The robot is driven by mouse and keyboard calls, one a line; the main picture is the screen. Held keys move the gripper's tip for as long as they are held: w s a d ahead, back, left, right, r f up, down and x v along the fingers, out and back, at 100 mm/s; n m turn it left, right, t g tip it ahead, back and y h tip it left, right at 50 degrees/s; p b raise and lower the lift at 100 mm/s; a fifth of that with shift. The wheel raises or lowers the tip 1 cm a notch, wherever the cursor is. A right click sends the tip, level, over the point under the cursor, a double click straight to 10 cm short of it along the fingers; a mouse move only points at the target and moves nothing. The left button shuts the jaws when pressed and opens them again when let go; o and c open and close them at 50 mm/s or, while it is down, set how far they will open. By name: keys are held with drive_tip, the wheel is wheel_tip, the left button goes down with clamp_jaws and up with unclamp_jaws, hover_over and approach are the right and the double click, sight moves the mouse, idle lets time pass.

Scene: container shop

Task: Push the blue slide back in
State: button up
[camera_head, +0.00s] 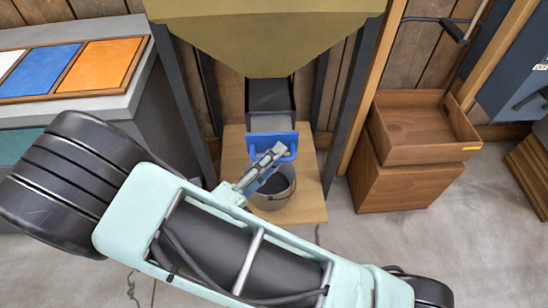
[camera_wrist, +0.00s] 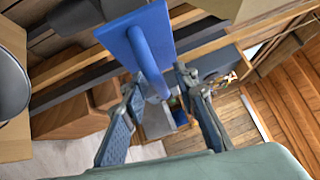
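The blue slide (camera_head: 271,136) is a flat plate with a bar handle, at the lower end of the dark chute under the hopper. In the wrist view, the slide's plate (camera_wrist: 160,28) and its handle (camera_wrist: 147,60) are close and seen at a slant. My gripper (camera_head: 270,156) reaches up to the slide from the front. In the wrist view, the two fingers of my gripper (camera_wrist: 157,80) are apart, one on each side of the handle's near end. I see no firm contact. How far the slide stands out is hard to tell.
A grey bucket (camera_head: 284,190) stands on a wooden board (camera_head: 312,205) below the chute, partly behind my gripper. Dark posts flank the olive hopper (camera_head: 262,40). A counter with coloured panels (camera_head: 48,70) is at left. Wooden boxes (camera_head: 415,135) stand at right.

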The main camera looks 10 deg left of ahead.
clamp_jaws()
drive_tip(key=w+p, duration=0.1)
drive_tip(key=w, duration=0.1)
drive_tip(key=w+a+p, duration=0.1)
drive_tip(key=w, duration=0.1)
drive_tip(key=w+a+p, duration=0.1)
drive_tip(key=w, duration=0.2)
drive_tip(key=shift+w, duration=0.1)
drive_tip(key=shift+r, duration=0.1)
drive_tip(key=shift+c, duration=0.4)
unclamp_jaws()
drive_tip(key=shift+d, duration=0.1)
drive_tip(key=shift+o, duration=0.4)
